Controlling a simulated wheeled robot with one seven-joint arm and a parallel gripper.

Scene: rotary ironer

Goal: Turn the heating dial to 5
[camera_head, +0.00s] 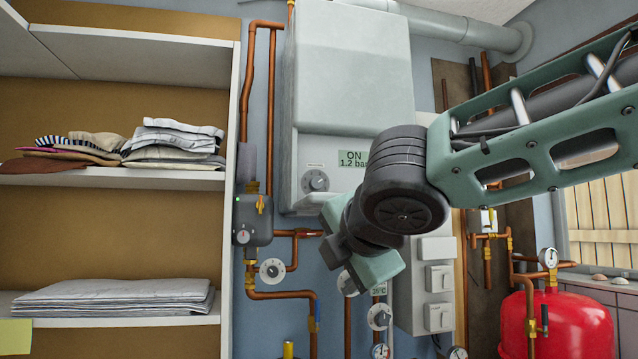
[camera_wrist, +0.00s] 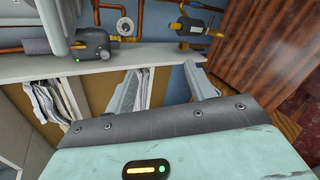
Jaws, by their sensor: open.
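The grey boiler (camera_head: 350,85) hangs on the wall in the head view, with a display reading ON 1.2 bar (camera_head: 353,159). A grey dial (camera_head: 315,180) is on the boiler's lower front; its scale is too small to read. Other round dials show on the pipes below, one left (camera_head: 272,271) and one lower right (camera_head: 379,316); I cannot tell which is the heating dial. My gripper (camera_wrist: 160,70) is open and empty in the wrist view, apart from any dial. A white round dial (camera_wrist: 124,26) is beyond its fingers. In the head view my wrist covers part of the boiler's lower right; the fingers are not clear there.
An open shelf unit (camera_head: 228,190) with folded cloths stands left. Copper pipes (camera_head: 245,100) and a grey pump box with a green light (camera_head: 252,220) are beside the boiler. Switch boxes (camera_head: 438,280) and a red tank (camera_head: 560,325) are at right.

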